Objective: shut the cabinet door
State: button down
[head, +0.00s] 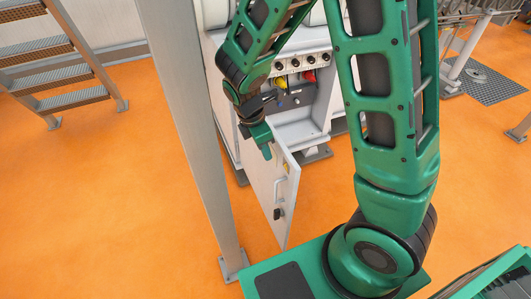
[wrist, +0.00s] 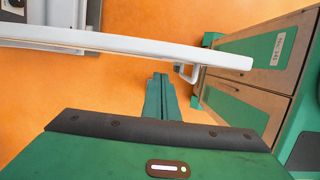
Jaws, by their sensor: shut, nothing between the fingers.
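The cabinet (head: 313,128) stands behind my arm with its front open. In the wrist view my gripper (wrist: 160,76) is shut and empty, on the handle side. Whether it touches the door cannot be told.
Inside the cabinet are a row of dark round fittings and red and yellow parts (head: 309,76). A grey post (head: 190,110) stands close left of the door. Metal stairs (head: 45,60) are at the far left. Orange floor (head: 100,190) is clear on the left.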

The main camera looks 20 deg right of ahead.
jog(key=x, duration=0.8)
